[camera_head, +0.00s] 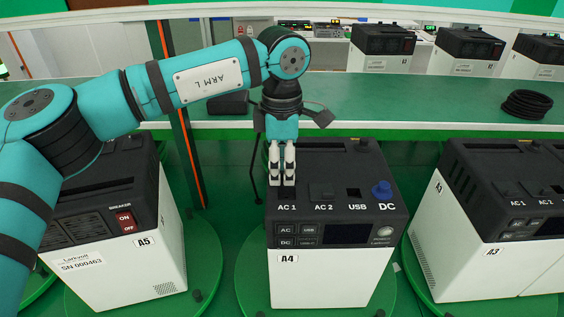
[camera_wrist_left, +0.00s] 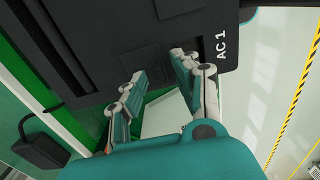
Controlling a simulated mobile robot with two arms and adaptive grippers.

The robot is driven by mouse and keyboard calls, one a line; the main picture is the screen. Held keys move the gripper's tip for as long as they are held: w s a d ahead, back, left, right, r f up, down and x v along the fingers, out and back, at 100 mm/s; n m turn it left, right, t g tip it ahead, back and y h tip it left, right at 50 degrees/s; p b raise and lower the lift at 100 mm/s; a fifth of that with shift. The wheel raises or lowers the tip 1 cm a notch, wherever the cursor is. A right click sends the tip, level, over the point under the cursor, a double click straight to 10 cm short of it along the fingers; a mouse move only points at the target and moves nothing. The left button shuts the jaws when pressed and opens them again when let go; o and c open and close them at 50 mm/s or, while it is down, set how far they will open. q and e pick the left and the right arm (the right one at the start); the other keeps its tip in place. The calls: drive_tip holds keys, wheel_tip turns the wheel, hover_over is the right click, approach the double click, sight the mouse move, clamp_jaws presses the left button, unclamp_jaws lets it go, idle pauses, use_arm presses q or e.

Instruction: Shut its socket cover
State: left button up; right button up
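The power station A4 (camera_head: 320,275), white with a dark top, stands in the middle of the head view. Its top carries sockets marked AC 1, AC 2, USB and DC. A dark square cover (camera_head: 321,189) lies at AC 2, and a blue round part (camera_head: 382,190) stands at DC. My left gripper (camera_head: 282,183) points down at AC 1 and hides most of that socket. In the left wrist view its two fingers (camera_wrist_left: 157,66) are apart with nothing visible between them, near the dark top by the AC 1 label. Whether they touch it, I cannot tell. My right gripper is not in view.
Station A5 (camera_head: 150,262) stands at left, partly behind my left arm, and station A3 (camera_head: 450,255) at right, each on a green turntable. A green bench (camera_head: 420,100) runs behind, with a black cable coil (camera_head: 527,104). More stations stand at the back right.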

use_arm(q)
drive_tip(key=shift+s+f, duration=0.1)
clamp_jaws()
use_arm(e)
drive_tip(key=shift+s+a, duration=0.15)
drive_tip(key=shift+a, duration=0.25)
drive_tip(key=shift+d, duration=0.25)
